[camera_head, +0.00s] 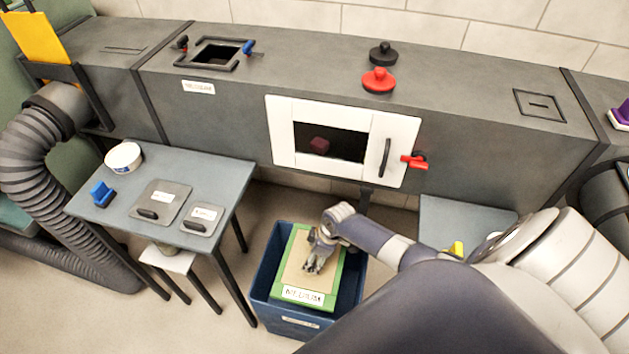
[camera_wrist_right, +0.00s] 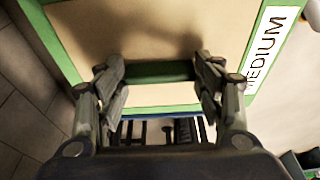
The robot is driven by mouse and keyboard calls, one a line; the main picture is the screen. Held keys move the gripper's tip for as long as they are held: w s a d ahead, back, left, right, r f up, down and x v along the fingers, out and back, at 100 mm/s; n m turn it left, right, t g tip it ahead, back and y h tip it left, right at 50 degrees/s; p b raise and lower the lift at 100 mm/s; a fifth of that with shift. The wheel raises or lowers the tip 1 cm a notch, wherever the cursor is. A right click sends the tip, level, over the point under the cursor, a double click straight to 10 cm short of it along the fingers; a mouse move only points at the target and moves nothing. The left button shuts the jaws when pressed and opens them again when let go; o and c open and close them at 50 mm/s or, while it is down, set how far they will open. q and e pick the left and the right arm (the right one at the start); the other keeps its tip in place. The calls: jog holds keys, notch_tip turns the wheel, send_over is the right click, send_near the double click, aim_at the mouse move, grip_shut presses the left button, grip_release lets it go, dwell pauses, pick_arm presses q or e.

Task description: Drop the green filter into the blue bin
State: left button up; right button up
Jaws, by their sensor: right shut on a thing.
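The green filter (camera_head: 298,278) has a green frame, a tan face and a white MEDIUM label. It is over the mouth of the blue bin (camera_head: 262,285), inside its outline in the head view. I cannot tell whether it touches the bin. My right gripper (camera_head: 314,265) is shut on the filter. In the right wrist view, the fingers (camera_wrist_right: 160,75) are on either side of a green bar across the filter's tan face (camera_wrist_right: 130,25). The bin's inside is mostly hidden by the filter. My left gripper is not in view.
A grey duct (camera_head: 240,110) runs along the wall with a white windowed door (camera_head: 280,130). A small table (camera_head: 120,205) at left holds a white tub (camera_head: 123,157), a blue item (camera_head: 102,194) and two grey plates. A second table (camera_head: 460,215) is partly behind my right arm.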

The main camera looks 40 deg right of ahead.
jog(key=o, duration=1.3)
jog(key=shift+o, duration=0.2)
jog(key=v, duration=1.2)
jog(key=shift+s, duration=0.1)
